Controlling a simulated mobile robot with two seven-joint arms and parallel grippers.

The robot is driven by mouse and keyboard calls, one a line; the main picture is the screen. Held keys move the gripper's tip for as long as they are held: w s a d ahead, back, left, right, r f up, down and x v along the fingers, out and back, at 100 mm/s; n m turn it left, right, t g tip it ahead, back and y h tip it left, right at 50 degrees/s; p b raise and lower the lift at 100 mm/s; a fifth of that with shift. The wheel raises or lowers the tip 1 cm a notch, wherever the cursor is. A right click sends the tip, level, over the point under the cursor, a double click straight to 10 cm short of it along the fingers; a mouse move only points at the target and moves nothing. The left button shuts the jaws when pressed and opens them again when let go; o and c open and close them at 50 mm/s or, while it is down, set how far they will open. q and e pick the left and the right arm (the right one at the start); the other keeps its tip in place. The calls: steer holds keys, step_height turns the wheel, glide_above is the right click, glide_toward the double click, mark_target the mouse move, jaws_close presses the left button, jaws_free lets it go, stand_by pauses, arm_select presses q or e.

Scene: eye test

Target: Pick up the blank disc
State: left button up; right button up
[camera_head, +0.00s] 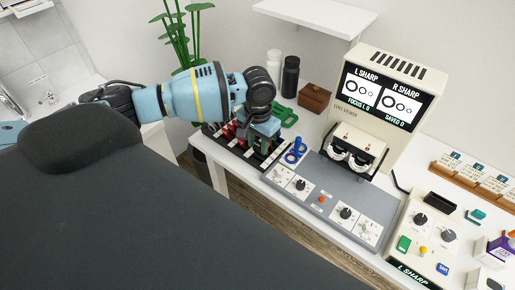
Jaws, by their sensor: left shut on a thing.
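My left arm comes in from the left, and its gripper (262,128) points down over the black rack (259,163) at the left end of the white table. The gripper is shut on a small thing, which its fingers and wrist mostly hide. I cannot make out whether that thing is the blank disc, or whether it is clear of the rack. Dark red and pale parts show in the rack beside the fingers. No blank disc can be told apart elsewhere. My right gripper is not in view.
A blue ringed piece (295,150) stands close right of the rack. A grey knob panel (322,199) and a cream lens viewer (383,98) with a screen stand further right. Behind are a green piece (287,116), a brown box (314,97) and a black bottle (290,76).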

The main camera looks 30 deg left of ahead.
arm_select(q)
steer(key=s+d+r+p, duration=0.1)
steer(key=s+d, duration=0.8)
steer(key=d, duration=0.4)
steer(key=s+a+r, duration=0.1)
steer(key=a+r, duration=0.3)
steer(key=r, duration=0.5)
steer(key=shift+s+a+n, duration=0.25)
steer(key=shift+s+n, duration=0.1)
steer(key=shift+n, duration=0.05)
